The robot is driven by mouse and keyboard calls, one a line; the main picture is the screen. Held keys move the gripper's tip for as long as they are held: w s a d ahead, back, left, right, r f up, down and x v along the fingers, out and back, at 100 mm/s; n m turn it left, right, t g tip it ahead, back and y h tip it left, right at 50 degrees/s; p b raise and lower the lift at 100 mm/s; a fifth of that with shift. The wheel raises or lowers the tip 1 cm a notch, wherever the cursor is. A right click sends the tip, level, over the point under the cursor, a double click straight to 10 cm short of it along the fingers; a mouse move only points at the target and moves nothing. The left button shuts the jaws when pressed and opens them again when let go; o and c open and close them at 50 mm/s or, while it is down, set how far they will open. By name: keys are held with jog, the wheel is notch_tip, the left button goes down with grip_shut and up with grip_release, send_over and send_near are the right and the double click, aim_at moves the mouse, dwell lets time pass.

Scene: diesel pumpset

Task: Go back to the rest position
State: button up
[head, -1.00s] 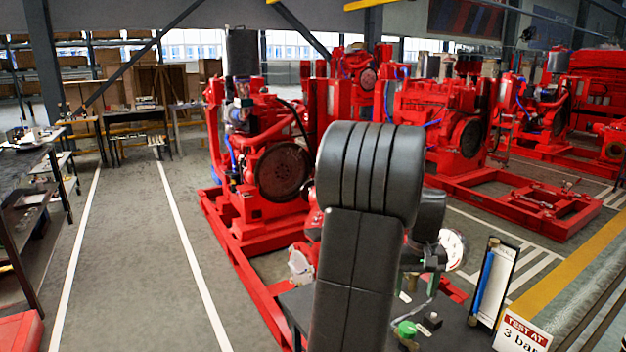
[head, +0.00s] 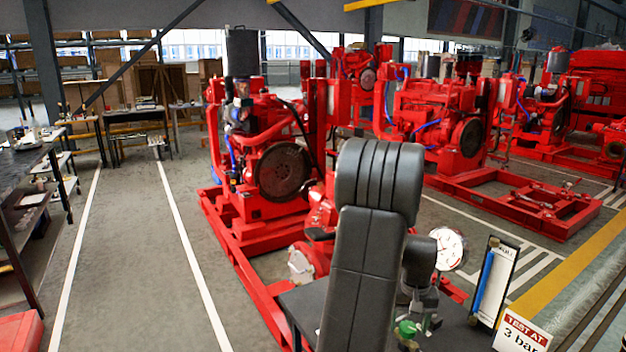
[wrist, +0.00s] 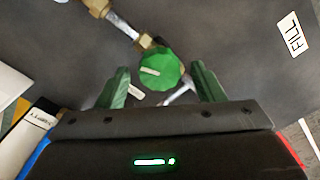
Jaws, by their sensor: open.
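My gripper (wrist: 160,68) is open in the wrist view, with its two green fingers apart. A green faceted knob (wrist: 159,71) on brass fittings shows between the fingers, and I see gaps on both sides of it. The knob also shows low in the head view (head: 407,328), on a dark bench top. My black arm stands in front of the bench in the head view and hides part of it. The gripper's fingers are hard to make out in that view.
A white dial gauge (head: 447,248) stands right of my arm, with a framed blue-and-white panel (head: 495,283) and a "3 bar" sign (head: 522,332) beside it. A red pumpset (head: 262,165) stands behind to the left. The marked floor lane (head: 135,250) is clear.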

jog(key=m, duration=0.4)
jog(key=shift+m, duration=0.4)
jog(key=m, duration=0.4)
jog(key=shift+d, duration=0.1)
jog(key=m, duration=0.5)
jog(key=shift+s+m+p, duration=0.1)
jog(key=shift+m+p, duration=0.2)
jog(key=shift+m, duration=2.3)
jog(key=shift+s, duration=0.1)
